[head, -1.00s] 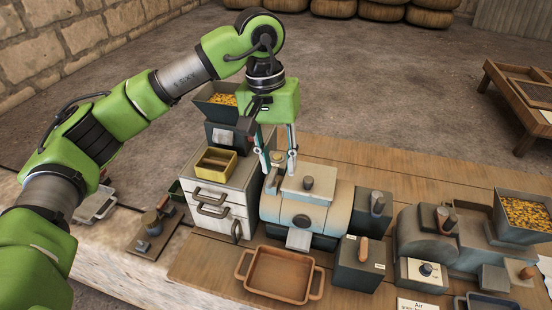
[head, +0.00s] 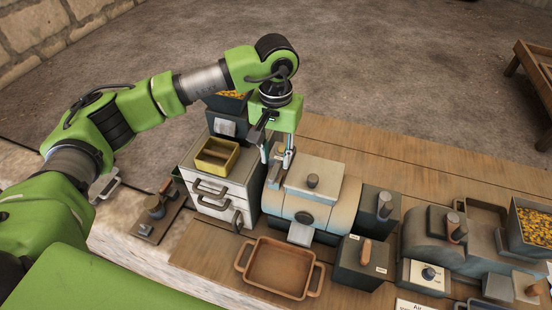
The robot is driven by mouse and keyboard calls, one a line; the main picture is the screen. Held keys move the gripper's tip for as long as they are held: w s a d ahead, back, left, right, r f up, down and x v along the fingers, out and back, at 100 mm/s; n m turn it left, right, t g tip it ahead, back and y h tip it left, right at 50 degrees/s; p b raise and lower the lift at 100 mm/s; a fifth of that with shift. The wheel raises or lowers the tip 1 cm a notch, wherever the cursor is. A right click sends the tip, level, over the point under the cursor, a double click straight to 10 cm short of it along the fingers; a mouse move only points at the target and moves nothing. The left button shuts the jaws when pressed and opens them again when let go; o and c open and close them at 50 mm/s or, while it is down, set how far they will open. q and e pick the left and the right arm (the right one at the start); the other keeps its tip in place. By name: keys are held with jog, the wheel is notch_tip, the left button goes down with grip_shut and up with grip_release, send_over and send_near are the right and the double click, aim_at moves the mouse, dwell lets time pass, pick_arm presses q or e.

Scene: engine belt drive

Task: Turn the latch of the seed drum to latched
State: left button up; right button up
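My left gripper (head: 277,165) points down at the left rear end of the drum, beside the lid. Its two fingers are apart. The fingertips are close to the drum's end; I cannot tell whether they touch anything there. My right gripper is out of view.
A drawer cabinet (head: 242,190) with a yellow tray (head: 216,156) stands close left of the gripper. A brown tray (head: 278,268) lies in front. A dark box with a wooden lever (head: 365,253) and a second machine (head: 428,235) stand to the right.

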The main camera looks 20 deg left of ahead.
aim_at(276, 168)
pick_arm(q)
notch_tip(276, 168, down, 2)
jog(key=shift+f+p, duration=0.2)
jog(key=shift+p, duration=0.15)
jog(key=shift+s+f, duration=0.1)
jog(key=shift+f, duration=0.6)
grip_shut()
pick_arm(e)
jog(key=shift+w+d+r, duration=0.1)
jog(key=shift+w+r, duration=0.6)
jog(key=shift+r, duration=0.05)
